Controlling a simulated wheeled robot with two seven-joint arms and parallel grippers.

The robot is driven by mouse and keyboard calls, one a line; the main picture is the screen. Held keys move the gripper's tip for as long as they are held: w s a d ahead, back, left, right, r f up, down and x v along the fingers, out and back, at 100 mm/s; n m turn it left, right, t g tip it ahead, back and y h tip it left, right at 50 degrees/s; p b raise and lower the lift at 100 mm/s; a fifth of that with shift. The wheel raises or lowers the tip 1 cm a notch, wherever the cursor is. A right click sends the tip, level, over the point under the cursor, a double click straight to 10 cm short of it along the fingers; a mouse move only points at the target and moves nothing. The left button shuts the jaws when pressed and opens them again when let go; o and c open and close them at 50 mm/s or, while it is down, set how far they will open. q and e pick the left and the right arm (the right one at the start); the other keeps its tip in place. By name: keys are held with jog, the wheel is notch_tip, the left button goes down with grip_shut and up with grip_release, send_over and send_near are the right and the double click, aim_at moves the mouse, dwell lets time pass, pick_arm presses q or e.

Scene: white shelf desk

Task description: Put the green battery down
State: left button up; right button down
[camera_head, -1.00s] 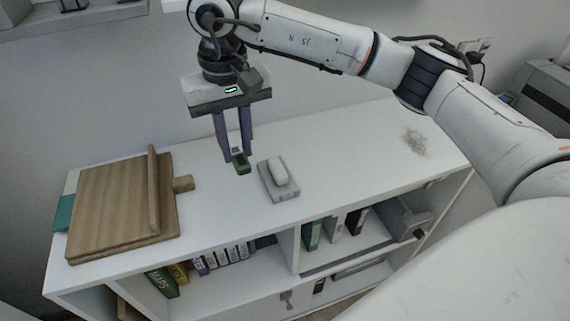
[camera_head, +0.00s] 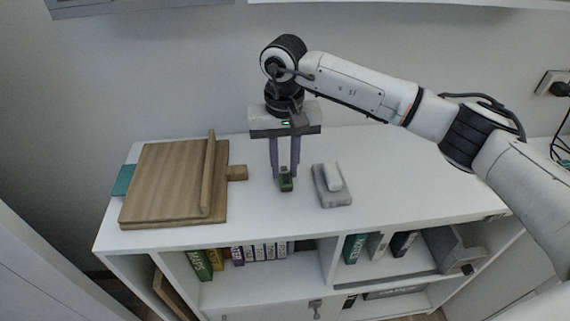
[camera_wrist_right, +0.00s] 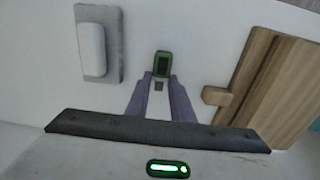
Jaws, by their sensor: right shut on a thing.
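The small green battery (camera_head: 286,185) is between the fingertips of my right gripper (camera_head: 286,177), upright at or just above the white desk top (camera_head: 400,165). I cannot tell whether it touches the surface. In the right wrist view, the battery (camera_wrist_right: 162,53) shows green with a dark middle, at the tips of the two purple fingers (camera_wrist_right: 160,85). The right gripper points down and is shut on the battery. My left gripper is not in view.
A grey tray (camera_head: 340,199) with a pale rounded block (camera_head: 333,176) lies right of the battery. A wooden board (camera_head: 165,180) with a knob (camera_head: 237,172) lies left. The desk right of the tray is clear. Books (camera_head: 265,252) stand on the shelf below.

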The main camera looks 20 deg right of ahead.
jog(key=shift+f, duration=0.15)
jog(key=shift+f, duration=0.15)
jog(key=c, duration=1.5)
grip_release()
jog(key=shift+c, duration=0.2)
